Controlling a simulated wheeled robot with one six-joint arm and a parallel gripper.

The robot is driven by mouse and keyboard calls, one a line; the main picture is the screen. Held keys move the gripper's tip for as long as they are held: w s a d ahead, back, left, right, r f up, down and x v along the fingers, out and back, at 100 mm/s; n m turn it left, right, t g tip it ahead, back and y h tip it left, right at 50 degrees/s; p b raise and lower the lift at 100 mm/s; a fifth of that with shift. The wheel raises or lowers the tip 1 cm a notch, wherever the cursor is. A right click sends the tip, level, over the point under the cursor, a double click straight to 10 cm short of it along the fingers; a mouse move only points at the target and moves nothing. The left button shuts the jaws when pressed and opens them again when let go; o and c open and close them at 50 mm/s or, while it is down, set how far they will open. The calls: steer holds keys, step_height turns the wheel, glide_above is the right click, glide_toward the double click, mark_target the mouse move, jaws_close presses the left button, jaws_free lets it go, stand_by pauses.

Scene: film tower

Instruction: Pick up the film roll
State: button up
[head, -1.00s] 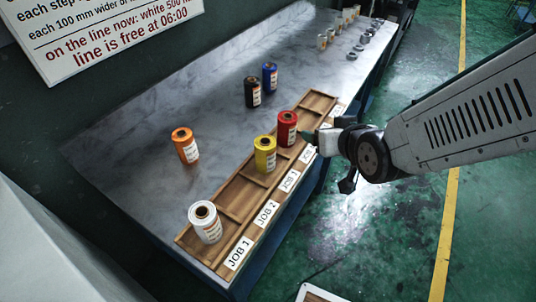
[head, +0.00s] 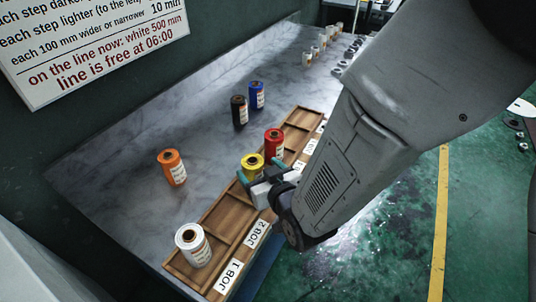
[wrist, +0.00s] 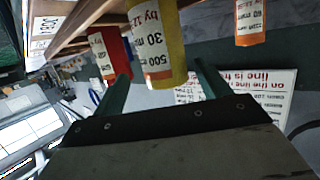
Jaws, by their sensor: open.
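My gripper (head: 258,170) is open, with its teal fingers to either side of the yellow film roll (head: 252,161). In the wrist view the yellow roll (wrist: 155,45) lies between the fingertips (wrist: 160,70), with gaps beside it. The red film roll (head: 274,140) stands just behind the yellow one; it also shows left of the yellow one in the wrist view (wrist: 108,52). The white film roll (head: 193,243) stands in the JOB 1 compartment. An orange film roll (head: 171,167) stands on the tabletop. The gripper hides the yellow roll's lower part in the head view.
The wooden rack (head: 205,217) with JOB labels runs along the front edge of the grey table (head: 110,190). A black roll (head: 239,111) and a blue roll (head: 257,95) stand behind it. Several small rolls (head: 320,45) stand at the far end. A sign (head: 95,40) hangs on the wall.

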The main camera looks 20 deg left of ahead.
steer(key=x, duration=0.5)
steer(key=shift+s+a+f, duration=0.2)
steer(key=shift+a+f, duration=0.05)
steer(key=shift+a, duration=0.05)
steer(key=shift+c, duration=0.2)
steer(key=c, duration=1.1)
steer(key=shift+r, duration=0.1)
